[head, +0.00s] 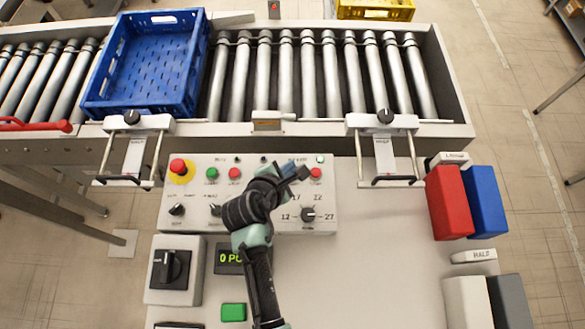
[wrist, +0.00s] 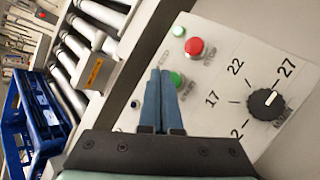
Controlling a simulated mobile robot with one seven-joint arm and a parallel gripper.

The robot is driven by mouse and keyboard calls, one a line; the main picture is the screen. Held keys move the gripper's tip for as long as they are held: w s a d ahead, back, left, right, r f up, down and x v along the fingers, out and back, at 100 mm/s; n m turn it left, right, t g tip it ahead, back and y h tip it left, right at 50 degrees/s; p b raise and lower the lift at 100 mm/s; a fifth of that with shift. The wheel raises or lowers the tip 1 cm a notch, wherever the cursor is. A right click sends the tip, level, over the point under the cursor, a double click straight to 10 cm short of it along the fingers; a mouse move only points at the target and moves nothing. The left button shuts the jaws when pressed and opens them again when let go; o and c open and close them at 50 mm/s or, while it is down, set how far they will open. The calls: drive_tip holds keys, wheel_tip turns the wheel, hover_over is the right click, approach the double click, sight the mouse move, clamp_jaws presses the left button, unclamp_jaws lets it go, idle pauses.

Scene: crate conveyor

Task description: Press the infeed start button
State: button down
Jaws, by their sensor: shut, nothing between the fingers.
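The grey control panel (head: 180,222) lies in front of the conveyor. My gripper (head: 300,171) is over its upper right part, fingers shut and empty. In the wrist view, the fingertips (wrist: 160,72) are beside a green button (wrist: 178,79), partly covered by a finger; I cannot tell whether they touch. A red button (wrist: 194,47) lies just beyond it and also shows in the head view (head: 316,173). Another green button (head: 212,173) and red button (head: 235,173) are on the panel's left. The labels are too small to tell which is infeed start.
A red emergency stop (head: 178,166) on yellow is at the panel's left. A black dial (head: 308,214) is right of my arm. A blue crate (head: 192,75) sits on the roller conveyor (head: 287,75). Red (head: 449,202) and blue (head: 485,200) blocks stand at the right.

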drive_tip(key=shift+r+p, duration=2.55)
drive_tip(key=shift+p, duration=0.1)
drive_tip(key=shift+f, duration=0.1)
drive_tip(key=w+a+r+m+t+y+b, duration=0.1)
drive_tip(key=w+r+m+t+b, duration=0.35)
drive_tip(key=r, duration=0.95)
drive_tip(key=w+r+m+t+y+b, duration=0.1)
drive_tip(key=w+r+m+t, duration=0.2)
drive_tip(key=w+r+m, duration=0.7)
drive_tip(key=s+d+r+m+t+y+b, duration=0.15)
drive_tip(key=s+r+t, duration=0.3)
drive_tip(key=r, duration=0.85)
drive_tip(key=s+r+m+t+h+b, duration=0.1)
drive_tip(key=s+r+m+t+b, duration=0.15)
drive_tip(key=s+r, duration=0.75)
drive_tip(key=s+r+m+t+y, duration=0.1)
drive_tip(key=s+r+m+t, duration=0.2)
drive_tip(key=r, duration=0.9)
drive_tip(key=s+t, duration=0.1)
drive_tip(key=s, duration=0.2)
drive_tip(key=shift+s+d+r+m+b, duration=0.15)
drive_tip(key=shift+d+r+m+b, duration=0.05)
drive_tip(key=shift+r+m+b, duration=0.2)
